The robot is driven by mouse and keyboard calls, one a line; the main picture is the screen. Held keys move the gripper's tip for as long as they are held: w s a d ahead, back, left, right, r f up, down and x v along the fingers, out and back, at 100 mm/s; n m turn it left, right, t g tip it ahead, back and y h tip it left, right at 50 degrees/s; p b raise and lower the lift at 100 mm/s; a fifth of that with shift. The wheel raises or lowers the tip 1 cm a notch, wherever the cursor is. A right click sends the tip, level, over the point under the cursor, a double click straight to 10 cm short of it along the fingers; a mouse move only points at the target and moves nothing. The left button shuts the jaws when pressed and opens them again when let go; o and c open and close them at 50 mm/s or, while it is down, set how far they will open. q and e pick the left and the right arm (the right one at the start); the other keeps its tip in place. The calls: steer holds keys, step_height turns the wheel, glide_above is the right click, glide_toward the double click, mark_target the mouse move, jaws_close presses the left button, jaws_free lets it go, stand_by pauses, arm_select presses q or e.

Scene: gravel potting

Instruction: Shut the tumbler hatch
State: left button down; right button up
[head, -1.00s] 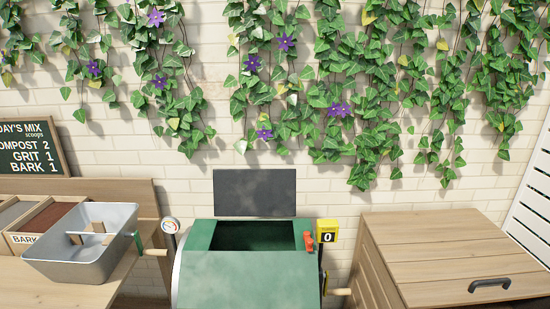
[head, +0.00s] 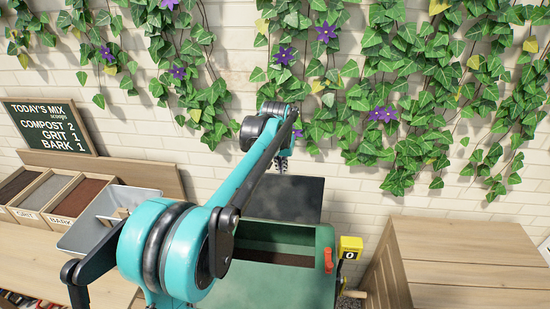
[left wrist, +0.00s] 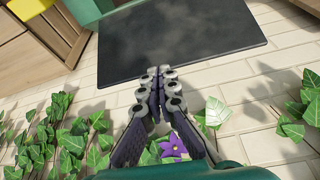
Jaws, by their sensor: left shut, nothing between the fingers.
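The green tumbler (head: 290,290) stands at the lower middle of the head view with its top opening (head: 275,240) uncovered. Its dark grey hatch (head: 300,198) is open, raised at the back of the opening against the brick wall. The hatch also shows in the left wrist view (left wrist: 190,35). My left gripper (head: 283,168) is shut and empty, just above the hatch's top edge in the head view. In the left wrist view its fingertips (left wrist: 158,75) overlap the hatch's edge; I cannot tell if they touch. My right gripper is not in view.
A red latch (head: 328,260) and a yellow counter reading 0 (head: 350,246) sit at the tumbler's right. A wooden box (head: 460,255) stands further right. A grey tub (head: 85,235) and bins (head: 45,190) are at left. Ivy (head: 390,70) hangs on the wall.

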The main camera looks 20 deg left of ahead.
arm_select(q)
steer(key=w+a+f+n+g+p, duration=0.1)
steer(key=w+a+p, duration=0.3)
steer(key=w, duration=0.2)
steer(key=w+a+f+g+p, duration=0.1)
steer(key=w+a+p, duration=0.2)
steer(key=w+p, duration=0.25)
step_height(320, 180, down, 10)
steer(key=w+b, duration=0.1)
steer(key=w, duration=0.2)
steer(key=s, duration=0.4)
steer(key=shift+s+d+r, duration=0.15)
steer(key=shift+d+r, duration=0.05)
steer(key=shift+d, duration=0.05)
steer(key=shift+s+r+t, duration=0.1)
steer(key=shift+s+t, duration=0.05)
steer(key=shift+t, duration=0.15)
